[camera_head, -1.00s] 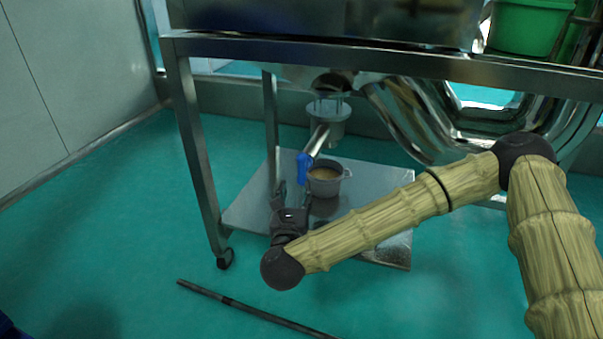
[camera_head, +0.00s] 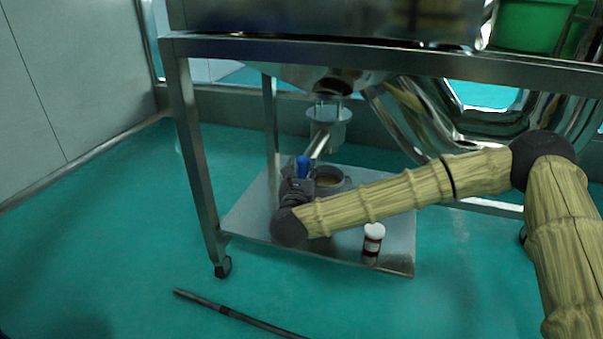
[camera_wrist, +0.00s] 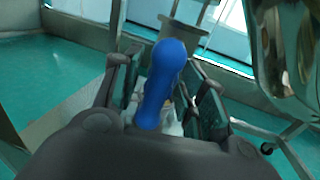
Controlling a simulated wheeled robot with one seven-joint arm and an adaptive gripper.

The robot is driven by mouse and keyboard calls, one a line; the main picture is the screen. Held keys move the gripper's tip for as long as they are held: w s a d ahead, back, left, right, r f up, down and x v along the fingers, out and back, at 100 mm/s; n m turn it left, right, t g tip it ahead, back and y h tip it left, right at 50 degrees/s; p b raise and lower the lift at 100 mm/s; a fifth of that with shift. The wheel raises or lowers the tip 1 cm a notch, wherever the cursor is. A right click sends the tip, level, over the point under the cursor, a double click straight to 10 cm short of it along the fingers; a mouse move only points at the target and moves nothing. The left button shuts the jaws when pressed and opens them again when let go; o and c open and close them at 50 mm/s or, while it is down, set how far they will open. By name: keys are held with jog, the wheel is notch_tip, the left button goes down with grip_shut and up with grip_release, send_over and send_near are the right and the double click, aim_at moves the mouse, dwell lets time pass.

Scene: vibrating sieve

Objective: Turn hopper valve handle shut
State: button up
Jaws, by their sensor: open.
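The blue valve handle (camera_head: 303,167) hangs below the hopper outlet (camera_head: 328,118), on the slanted metal pipe. In the wrist view the blue handle (camera_wrist: 163,78) stands between the two open fingers of my gripper (camera_wrist: 158,90). The right finger is close to the handle; whether it touches cannot be told. In the head view my gripper (camera_head: 297,183) is at the handle, partly hiding it. A grey pot (camera_head: 345,181) with brownish contents stands on the lower shelf, half hidden behind my gripper and arm.
The steel lower shelf (camera_head: 245,215) carries a white-capped jar (camera_head: 372,243) near its front right. A frame leg (camera_head: 197,150) stands left of my gripper. A dark rod (camera_head: 235,313) lies on the green floor. Shiny curved pipework (camera_head: 430,115) is at the right.

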jog(key=shift+w, duration=0.1)
jog(key=shift+c, duration=0.4)
grip_shut()
